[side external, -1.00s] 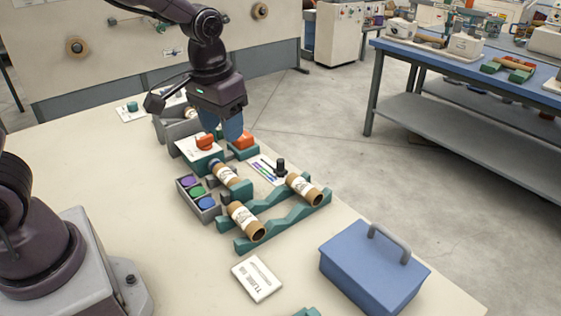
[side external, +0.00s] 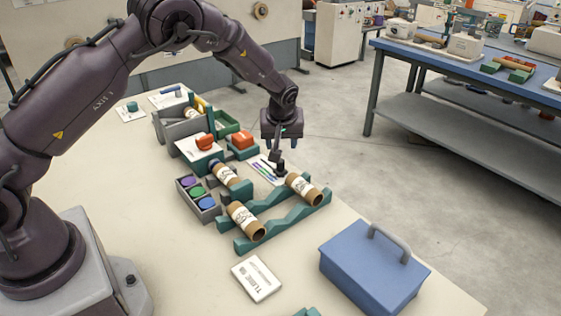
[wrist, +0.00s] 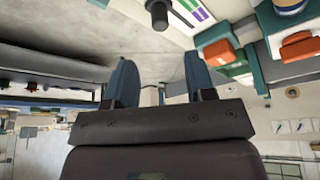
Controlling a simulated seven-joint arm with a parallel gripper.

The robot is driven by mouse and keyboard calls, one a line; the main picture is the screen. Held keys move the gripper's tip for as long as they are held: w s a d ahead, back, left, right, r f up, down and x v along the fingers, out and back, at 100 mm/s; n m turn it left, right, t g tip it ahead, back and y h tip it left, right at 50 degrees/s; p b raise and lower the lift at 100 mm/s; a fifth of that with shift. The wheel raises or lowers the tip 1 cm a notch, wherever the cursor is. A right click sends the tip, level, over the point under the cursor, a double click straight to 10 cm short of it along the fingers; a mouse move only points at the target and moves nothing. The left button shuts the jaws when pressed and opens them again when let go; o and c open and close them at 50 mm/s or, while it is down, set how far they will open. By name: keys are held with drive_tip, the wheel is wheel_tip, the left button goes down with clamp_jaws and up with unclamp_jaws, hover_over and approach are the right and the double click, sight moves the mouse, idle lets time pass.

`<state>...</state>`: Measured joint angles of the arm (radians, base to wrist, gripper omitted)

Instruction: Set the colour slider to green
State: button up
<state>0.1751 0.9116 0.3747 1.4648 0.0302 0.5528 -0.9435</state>
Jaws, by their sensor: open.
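The colour slider is a white plate (side external: 259,173) with purple and green stripes and a black upright knob (side external: 278,166) at its right end. In the wrist view the knob (wrist: 157,14) is at the top edge, with the striped plate (wrist: 196,12) to its right. My gripper (side external: 281,146) is above and just behind the knob in the side view. Its two blue fingers are apart and empty; in the wrist view the gripper (wrist: 160,76) has only floor and background between its fingers. The knob appears outside the fingers.
An orange block (side external: 243,139) on a green base stands left of the slider. Cardboard tubes (side external: 304,188) rest on the green notched rails (side external: 257,240) in front. A tray of coloured discs (side external: 198,197) and a blue box (side external: 370,268) stand nearer. The table edge is close on the right.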

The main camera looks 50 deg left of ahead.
sight(280, 167)
drive_tip(key=x, duration=1)
drive_tip(key=shift+s+f, duration=0.1)
